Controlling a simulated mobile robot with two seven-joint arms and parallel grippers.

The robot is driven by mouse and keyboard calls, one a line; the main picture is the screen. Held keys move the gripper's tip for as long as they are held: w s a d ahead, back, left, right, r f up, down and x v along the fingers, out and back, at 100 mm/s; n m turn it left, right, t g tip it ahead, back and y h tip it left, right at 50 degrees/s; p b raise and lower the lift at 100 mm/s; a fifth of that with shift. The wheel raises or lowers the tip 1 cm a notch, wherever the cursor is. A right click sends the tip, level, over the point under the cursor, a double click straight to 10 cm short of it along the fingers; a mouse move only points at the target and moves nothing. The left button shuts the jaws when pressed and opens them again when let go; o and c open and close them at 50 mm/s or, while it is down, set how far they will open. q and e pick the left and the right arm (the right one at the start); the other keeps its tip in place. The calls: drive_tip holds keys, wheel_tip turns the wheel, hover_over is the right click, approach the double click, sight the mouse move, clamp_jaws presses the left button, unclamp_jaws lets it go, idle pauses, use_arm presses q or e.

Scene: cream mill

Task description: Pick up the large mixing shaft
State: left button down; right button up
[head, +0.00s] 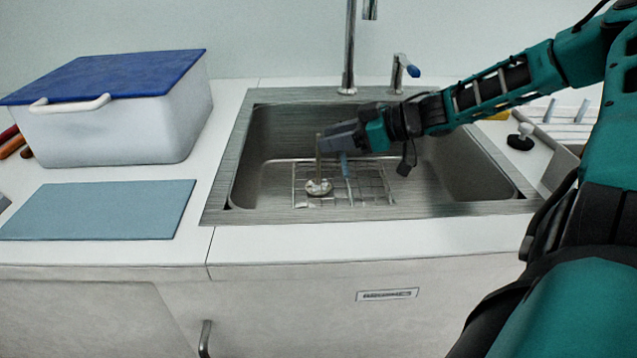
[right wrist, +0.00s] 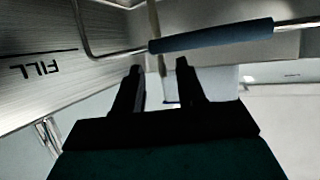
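A thin upright metal shaft (head: 318,160) with a round, whisk-like head (head: 319,187) stands at the wire rack in the sink; I take it for the mixing shaft, but cannot confirm that it is the large one. My right gripper (head: 330,142) is at its upper part. In the right wrist view the fingers of my right gripper (right wrist: 160,66) are apart, and a thin pale shaft (right wrist: 154,30) shows between their tips, with no clear contact. A blue-sleeved piece (head: 345,165) is just below the gripper. My left gripper is not in view.
The steel sink (head: 265,145) holds the wire rack (head: 375,190). A tap (head: 348,50) and blue-tipped lever (head: 412,71) stand behind it. A white bin with a blue lid (head: 115,75) and a blue mat (head: 100,210) are at left. A black-based item (head: 520,142) is at right.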

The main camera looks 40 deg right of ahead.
sight(318, 163)
drive_tip(key=b+x, duration=0.2)
drive_tip(key=x, duration=0.1)
drive_tip(key=shift+w+a+f, duration=0.15)
drive_tip(key=shift+w+a, duration=0.1)
drive_tip(key=shift+w, duration=0.05)
clamp_jaws()
idle(0.5)
